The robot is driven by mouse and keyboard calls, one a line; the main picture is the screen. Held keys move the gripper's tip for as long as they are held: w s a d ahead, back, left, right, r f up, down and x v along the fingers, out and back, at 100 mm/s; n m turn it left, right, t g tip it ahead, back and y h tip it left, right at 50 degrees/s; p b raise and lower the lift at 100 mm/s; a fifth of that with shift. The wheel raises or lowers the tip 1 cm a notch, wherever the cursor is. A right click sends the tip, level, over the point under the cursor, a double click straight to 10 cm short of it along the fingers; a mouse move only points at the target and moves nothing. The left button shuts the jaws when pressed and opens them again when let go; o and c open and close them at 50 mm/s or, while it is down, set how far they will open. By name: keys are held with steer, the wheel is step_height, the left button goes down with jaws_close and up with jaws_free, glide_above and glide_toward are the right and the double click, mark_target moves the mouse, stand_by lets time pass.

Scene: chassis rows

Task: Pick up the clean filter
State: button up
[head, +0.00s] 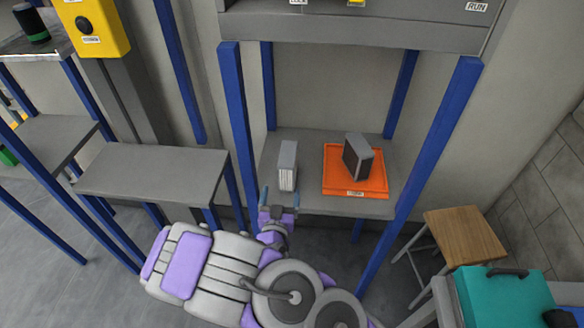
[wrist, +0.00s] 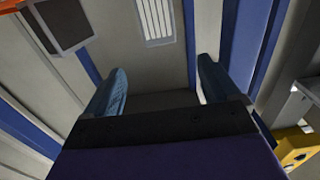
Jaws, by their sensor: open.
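The clean filter (head: 287,168), a grey block with white pleats, stands upright on the left part of a grey shelf. Its pleated face also shows at the top middle of the wrist view (wrist: 156,18). My gripper (head: 280,196) is open and empty, just in front of the shelf's front edge and close to the filter in the head view. In the wrist view its two blue fingers (wrist: 160,85) are spread apart, with the filter beyond them and nothing between them.
A dark filter (head: 358,157) stands on an orange tray (head: 374,187) to the right; it also shows at the wrist view's upper left (wrist: 62,22). Blue posts (head: 240,130) flank the shelf (head: 312,200). A wooden stool (head: 464,234) and teal case (head: 505,297) stand at right.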

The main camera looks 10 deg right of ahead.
mark_target(287, 155)
steer(key=b+x, duration=0.2)
steer(key=b, duration=0.2)
steer(key=b+x, duration=0.2)
steer(key=b, duration=0.2)
steer(key=b+x, duration=0.2)
steer(key=b, duration=0.3)
steer(key=shift+w+a+f, duration=0.1)
steer(key=shift+w+f, duration=0.15)
steer(key=shift+w, duration=0.15)
steer(key=shift+w+d+r, duration=0.15)
steer(key=shift+w+d, duration=0.25)
steer(key=shift+w, duration=0.15)
steer(key=shift+w+b, duration=0.5)
steer(key=shift+w, duration=1.25)
steer(key=shift+w+d, duration=0.5)
steer(key=shift+d, duration=0.05)
steer(key=b+x, duration=0.1)
steer(key=x, duration=0.2)
steer(key=shift+s+d, duration=0.15)
steer(key=shift+w+b, duration=0.3)
steer(key=shift+w, duration=0.4)
